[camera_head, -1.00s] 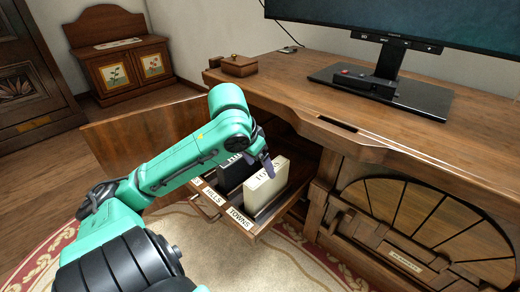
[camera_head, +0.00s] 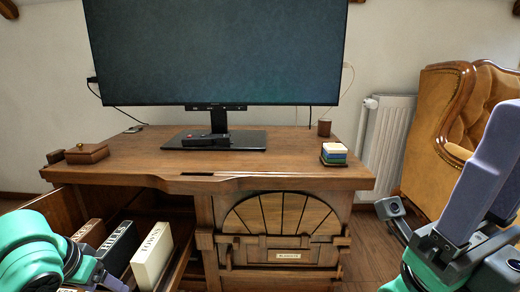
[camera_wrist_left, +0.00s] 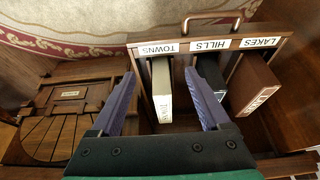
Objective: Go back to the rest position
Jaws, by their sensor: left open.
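My left gripper (camera_head: 105,280) is low at the left in the head view, partly cut off. In the left wrist view its two purple fingers (camera_wrist_left: 160,85) are spread apart. The white TOWNS box (camera_head: 152,255) stands in the open drawer (camera_wrist_left: 285,45) and shows between the fingers in the wrist view (camera_wrist_left: 161,90), apart from them. A black box (camera_head: 118,248) and a brown box (camera_head: 89,233) stand beside it, by the HILLS and LAKES labels. My right gripper (camera_head: 482,190) is raised at the right edge; I cannot tell whether its fingers are apart.
A radiator (camera_head: 385,140) and an armchair (camera_head: 430,130) stand to the right. Floor shows between desk and armchair.

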